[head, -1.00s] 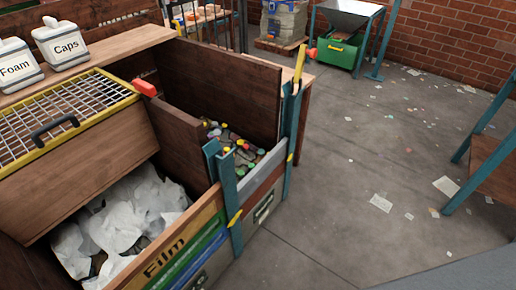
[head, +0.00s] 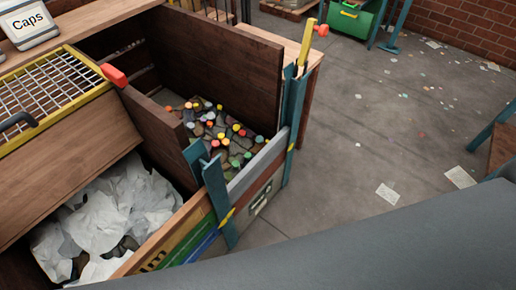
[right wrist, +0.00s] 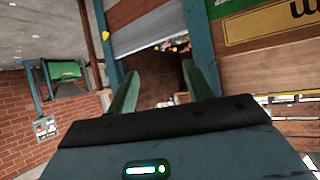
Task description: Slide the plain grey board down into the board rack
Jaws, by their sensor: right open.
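The plain grey board (head: 262,160) is the top strip in the front wall of the right-hand bin, lying between two teal posts of the board rack (head: 217,196). A brown board and a labelled board sit under it. In the right wrist view the grey board (right wrist: 150,33) shows just beyond the fingertips, between the teal posts. My right gripper (right wrist: 162,70) is open, with its two green fingers apart and nothing visible between them. In the head view my right gripper is not visible. My left gripper is in neither view.
The right-hand bin holds stones and coloured caps (head: 215,135); the left one holds white film (head: 110,215). A yellow upright (head: 306,40) with a red knob stands on the far post. A Caps container (head: 28,22) sits on the shelf.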

